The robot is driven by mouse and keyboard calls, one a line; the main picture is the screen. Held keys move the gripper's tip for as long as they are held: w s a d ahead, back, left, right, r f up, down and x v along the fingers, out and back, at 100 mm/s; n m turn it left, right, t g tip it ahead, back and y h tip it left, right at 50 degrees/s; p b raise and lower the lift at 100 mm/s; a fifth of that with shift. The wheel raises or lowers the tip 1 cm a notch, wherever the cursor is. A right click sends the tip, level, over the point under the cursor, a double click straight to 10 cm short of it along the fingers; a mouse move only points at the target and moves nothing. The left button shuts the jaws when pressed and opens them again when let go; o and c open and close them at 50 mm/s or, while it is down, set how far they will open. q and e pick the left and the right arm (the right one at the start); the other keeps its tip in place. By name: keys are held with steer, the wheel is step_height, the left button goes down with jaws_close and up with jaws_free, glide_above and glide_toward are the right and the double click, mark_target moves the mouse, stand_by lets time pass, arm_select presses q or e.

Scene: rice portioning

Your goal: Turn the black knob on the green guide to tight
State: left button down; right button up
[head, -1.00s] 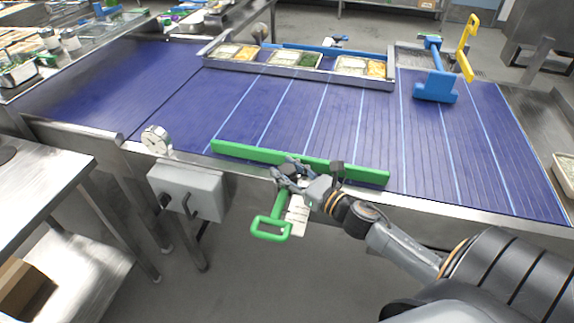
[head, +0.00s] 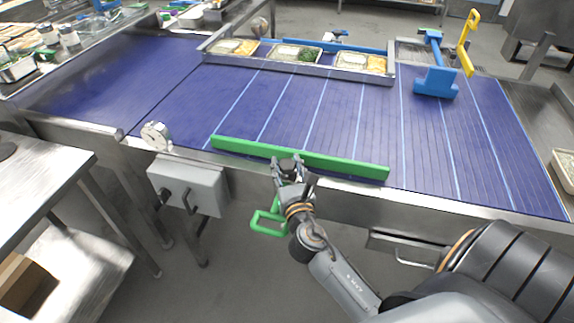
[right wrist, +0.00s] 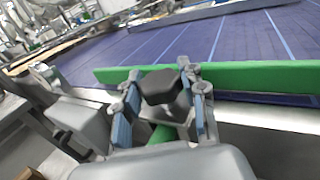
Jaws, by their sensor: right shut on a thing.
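The green guide (head: 340,163) is a long bar along the near edge of the blue belt, with a green looped handle (head: 262,222) hanging off the near side. In the right wrist view the guide (right wrist: 250,77) runs behind the black knob (right wrist: 160,86). My right gripper (head: 288,163) is at the middle of the guide's near side. In the right wrist view the right gripper (right wrist: 160,92) has one finger on each side of the knob and is shut on it. The knob is mostly hidden by the gripper in the head view. My left gripper is not in view.
The blue belt (head: 290,115) is clear between the guide and a metal rail holding several food trays (head: 295,54).

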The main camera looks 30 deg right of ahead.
stand_by(0.4)
steer(key=o, duration=1.2)
steer(key=shift+c, duration=0.2)
steer(key=shift+s, duration=0.1)
steer(key=v, duration=1.1)
steer(key=shift+s+a, duration=0.25)
steer(key=shift+s, duration=0.1)
